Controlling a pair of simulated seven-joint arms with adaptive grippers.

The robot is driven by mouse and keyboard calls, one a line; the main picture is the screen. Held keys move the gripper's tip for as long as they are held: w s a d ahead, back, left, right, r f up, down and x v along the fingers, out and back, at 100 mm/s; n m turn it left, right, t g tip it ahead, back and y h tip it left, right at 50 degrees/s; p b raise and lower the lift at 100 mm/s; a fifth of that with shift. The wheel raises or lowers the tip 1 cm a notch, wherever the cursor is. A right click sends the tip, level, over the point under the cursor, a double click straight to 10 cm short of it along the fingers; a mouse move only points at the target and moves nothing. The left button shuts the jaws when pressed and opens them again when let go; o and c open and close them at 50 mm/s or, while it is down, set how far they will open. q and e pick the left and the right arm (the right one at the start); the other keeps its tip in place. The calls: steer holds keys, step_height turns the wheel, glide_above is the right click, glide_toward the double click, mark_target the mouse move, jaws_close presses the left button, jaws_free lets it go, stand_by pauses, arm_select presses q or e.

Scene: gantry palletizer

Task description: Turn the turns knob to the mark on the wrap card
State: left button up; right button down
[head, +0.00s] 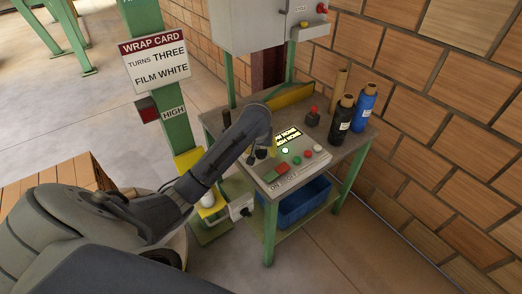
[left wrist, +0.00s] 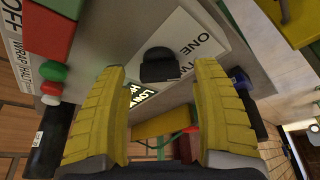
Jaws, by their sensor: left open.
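The wrap card (head: 157,62) hangs on a green post at the upper left of the head view and reads TURNS THREE, FILM WHITE. The black turns knob (left wrist: 160,65) shows in the left wrist view, on a pale plate (left wrist: 194,62) with ONE and part of a second word legible. My left gripper (head: 262,156) is over the left part of the control panel in the head view and hides the knob there. Its yellow fingers (left wrist: 160,115) are open, one on each side of the knob in the picture; contact cannot be told. My right gripper is not in view.
The panel has a lit display (head: 287,137), a red block (head: 283,168) and several buttons. Black (head: 341,120) and blue (head: 363,107) film rolls stand at the bench's (head: 325,150) right. A blue bin (head: 303,203) sits below. A grey cabinet (head: 250,25) hangs behind.

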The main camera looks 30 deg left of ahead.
arm_select(q)
steer(key=shift+w+a+f, duration=0.1)
steer(key=shift+w+f, duration=0.1)
steer(key=shift+f, duration=0.3)
steer(key=shift+r, duration=0.1)
steer(key=c, duration=1.4)
steer(key=shift+o, duration=0.2)
